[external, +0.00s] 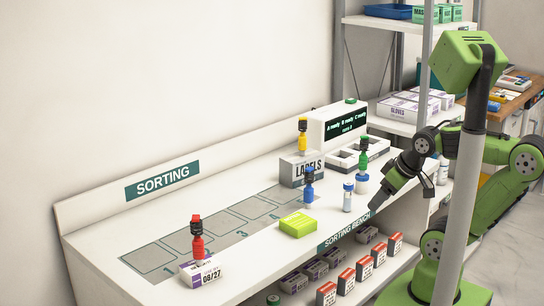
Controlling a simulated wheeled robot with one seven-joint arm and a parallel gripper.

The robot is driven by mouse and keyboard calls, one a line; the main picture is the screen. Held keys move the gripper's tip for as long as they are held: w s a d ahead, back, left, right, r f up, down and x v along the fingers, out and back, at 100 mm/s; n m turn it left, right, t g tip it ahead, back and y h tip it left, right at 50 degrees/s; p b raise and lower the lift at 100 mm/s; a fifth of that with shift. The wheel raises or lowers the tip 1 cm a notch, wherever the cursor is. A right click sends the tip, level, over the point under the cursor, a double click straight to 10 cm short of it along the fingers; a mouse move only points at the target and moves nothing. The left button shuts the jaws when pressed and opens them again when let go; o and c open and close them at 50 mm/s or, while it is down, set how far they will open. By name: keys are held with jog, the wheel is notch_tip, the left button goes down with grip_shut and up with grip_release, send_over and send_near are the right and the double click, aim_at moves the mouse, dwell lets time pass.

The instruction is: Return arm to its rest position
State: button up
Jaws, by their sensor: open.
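My gripper (401,196) hangs at the bench's right front edge, jaws apart and pointing down, with nothing visible between them. My green and black arm bends at the right of the picture, partly hidden behind my pale column. The white sorting bench (120,230) lies to the left of the gripper. Two small white vials with blue caps, one vial (347,198) and another vial (361,184), stand just left of the jaws. A green bottle (363,155) stands behind them.
A blue bottle (309,188) and lime box (298,224) are mid-bench. A yellow bottle (302,136) is at the labels box (300,170). A red bottle (197,238) is at a small carton (201,272). A shelf rack (385,22) stands behind.

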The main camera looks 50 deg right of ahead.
jog(key=shift+s+d+f+m+g, duration=0.15)
jog(key=shift+s+d+m, duration=0.25)
jog(key=shift+s, duration=0.25)
jog(key=shift+s+d+f+m+g, duration=0.15)
jog(key=shift+s+d+m, duration=0.2)
jog(key=shift+s, duration=0.25)
